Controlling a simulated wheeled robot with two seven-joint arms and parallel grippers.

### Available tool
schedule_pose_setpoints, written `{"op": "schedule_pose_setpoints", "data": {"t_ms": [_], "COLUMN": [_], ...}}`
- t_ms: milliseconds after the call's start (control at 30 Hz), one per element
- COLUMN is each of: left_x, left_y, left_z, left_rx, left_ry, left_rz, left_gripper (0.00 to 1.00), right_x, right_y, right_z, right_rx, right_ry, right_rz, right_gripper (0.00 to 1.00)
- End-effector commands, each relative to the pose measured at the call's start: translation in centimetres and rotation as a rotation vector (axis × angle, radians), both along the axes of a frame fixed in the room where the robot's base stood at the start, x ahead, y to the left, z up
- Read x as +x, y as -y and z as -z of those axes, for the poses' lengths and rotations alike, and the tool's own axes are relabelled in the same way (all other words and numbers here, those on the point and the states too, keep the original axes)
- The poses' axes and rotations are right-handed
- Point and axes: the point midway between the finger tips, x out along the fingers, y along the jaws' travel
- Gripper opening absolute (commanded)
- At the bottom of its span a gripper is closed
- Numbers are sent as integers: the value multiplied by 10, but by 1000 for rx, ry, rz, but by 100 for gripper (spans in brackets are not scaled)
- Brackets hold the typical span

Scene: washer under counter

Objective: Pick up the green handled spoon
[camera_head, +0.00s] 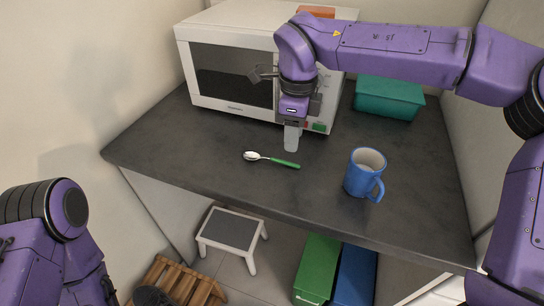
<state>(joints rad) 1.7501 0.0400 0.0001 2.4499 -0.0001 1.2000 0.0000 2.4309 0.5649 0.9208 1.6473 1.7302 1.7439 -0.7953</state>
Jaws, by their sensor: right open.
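The green handled spoon (272,159) lies flat on the dark counter, its silver bowl to the left and its green handle to the right. My right gripper (291,138) points down just behind the handle in the picture, in front of the microwave. It is open and empty; its fingers overlap from this angle, so the gap between them is hard to see. The spoon is not between its fingers. My left arm shows at the lower left, but its gripper is not in view.
A white microwave (232,76) stands behind the spoon. A blue mug (362,176) is to the right, and a teal bin (388,99) at the back right. The dark counter (180,150) is clear left of the spoon. A step stool (229,233) stands on the floor below.

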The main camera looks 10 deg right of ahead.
Motion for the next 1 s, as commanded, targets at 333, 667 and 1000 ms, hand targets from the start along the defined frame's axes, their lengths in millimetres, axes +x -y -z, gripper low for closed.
{"op": "schedule_pose_setpoints", "data": {"t_ms": [333,667,1000], "left_x": [0,0,0], "left_y": [0,0,0], "left_z": [-7,-7,-7], "left_rx": [0,0,0], "left_ry": [0,0,0], "left_rz": [0,0,0], "left_gripper": [43,43,43], "right_x": [6,7,7], "right_y": [-5,-4,-3], "right_z": [52,78,78], "right_rx": [-5,-4,-4], "right_ry": [-2,3,3], "right_rz": [-9,-7,-6], "right_gripper": [41,41,0]}}
